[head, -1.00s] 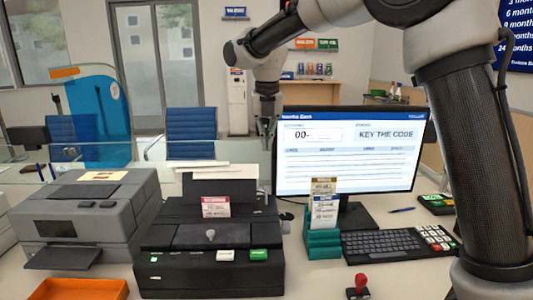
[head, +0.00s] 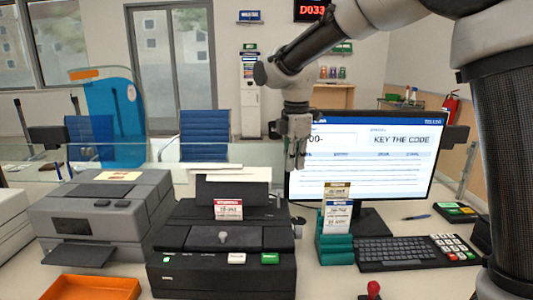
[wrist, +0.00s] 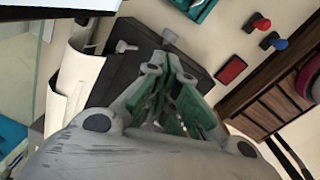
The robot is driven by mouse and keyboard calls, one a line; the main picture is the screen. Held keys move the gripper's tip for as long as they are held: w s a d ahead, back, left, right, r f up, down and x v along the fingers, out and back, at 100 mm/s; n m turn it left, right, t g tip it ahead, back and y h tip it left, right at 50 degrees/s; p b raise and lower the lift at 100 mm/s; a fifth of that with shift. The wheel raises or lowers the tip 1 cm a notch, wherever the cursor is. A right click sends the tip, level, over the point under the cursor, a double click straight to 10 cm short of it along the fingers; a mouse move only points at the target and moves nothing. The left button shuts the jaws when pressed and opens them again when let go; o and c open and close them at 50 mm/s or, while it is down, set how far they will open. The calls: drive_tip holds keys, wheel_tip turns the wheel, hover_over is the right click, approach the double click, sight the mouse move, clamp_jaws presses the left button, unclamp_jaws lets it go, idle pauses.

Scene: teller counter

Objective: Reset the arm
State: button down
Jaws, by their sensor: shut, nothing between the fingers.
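My gripper (head: 298,160) hangs from my arm at the upper middle of the head view, fingers pointing down. It is in front of the left edge of the monitor (head: 405,185) and above the black slip printer (head: 222,270). Its fingers are shut and hold nothing. In the wrist view my gripper (wrist: 178,112) shows its green-padded fingers close together, with the black printer (wrist: 115,62) beneath and beyond them. The gripper touches nothing that I can see.
A grey printer (head: 100,220) stands left, with an orange tray (head: 92,288) in front. A teal card holder (head: 333,248), keyboard (head: 400,252) and red-handled stamp (head: 373,289) are right of the black printer. A glass screen (head: 225,152) runs behind the counter.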

drive_tip(key=s+d+r+m+t, duration=0.2)
drive_tip(key=s+d+m+t, duration=0.1)
drive_tip(key=s+d+m, duration=1.8)
drive_tip(key=shift+s+d+r+t, duration=0.15)
drive_tip(key=shift+s+d+t, duration=0.25)
drive_tip(key=shift+s+d, duration=2.95)
